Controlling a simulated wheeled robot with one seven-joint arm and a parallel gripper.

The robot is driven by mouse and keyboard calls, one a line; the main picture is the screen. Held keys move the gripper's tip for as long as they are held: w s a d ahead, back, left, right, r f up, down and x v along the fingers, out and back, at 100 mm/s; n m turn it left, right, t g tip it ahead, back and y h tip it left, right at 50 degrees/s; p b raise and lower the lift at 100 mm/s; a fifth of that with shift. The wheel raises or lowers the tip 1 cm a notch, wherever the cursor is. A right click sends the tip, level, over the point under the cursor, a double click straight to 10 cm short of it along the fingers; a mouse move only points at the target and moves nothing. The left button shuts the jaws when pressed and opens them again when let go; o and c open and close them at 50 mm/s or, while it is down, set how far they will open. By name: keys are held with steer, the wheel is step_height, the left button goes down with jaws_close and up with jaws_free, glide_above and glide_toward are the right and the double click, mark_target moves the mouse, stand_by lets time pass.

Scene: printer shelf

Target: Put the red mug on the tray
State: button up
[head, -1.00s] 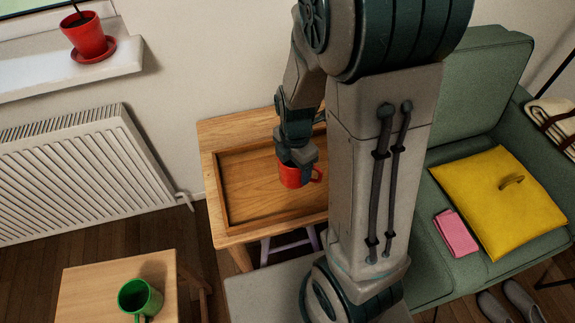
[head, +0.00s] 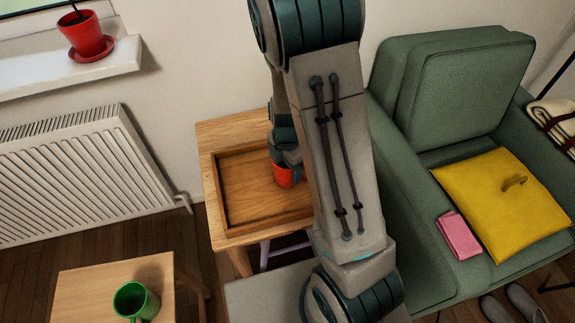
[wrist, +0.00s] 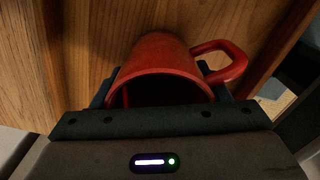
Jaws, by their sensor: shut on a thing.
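The red mug (head: 283,176) is at my gripper (head: 285,160), over the right part of the wooden tray (head: 232,231). The tray has a raised rim and lies on a wooden table. In the wrist view the red mug (wrist: 160,62) sits between the jaws of my gripper (wrist: 158,112), with its handle pointing right. My gripper is shut on the mug. The mug is close to the tray floor, but I cannot tell whether it touches. My arm hides the right side of the tray and part of the mug in the head view.
A green mug (head: 135,301) stands on a small wooden table (head: 80,285) at the lower left. A green armchair (head: 440,100) with a yellow cushion (head: 500,205) and a pink cloth (head: 458,236) is on the right. A radiator (head: 75,175) and a potted plant (head: 85,35) are at left.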

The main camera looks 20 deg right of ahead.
steer(key=shift+f, duration=0.2)
steer(key=o, duration=1.2)
steer(key=shift+r, duration=0.1)
steer(key=shift+c, duration=0.2)
steer(key=shift+r, duration=0.1)
step_height(320, 180, up, 11)
steer(key=p, duration=0.3)
steer(key=s+r+m+t, duration=0.1)
steer(key=s+r+m, duration=1)
steer(key=m, duration=1.1)
steer(key=shift+s+r+t, duration=0.35)
steer(key=shift+s+t, duration=0.05)
steer(key=shift+s, duration=1.05)
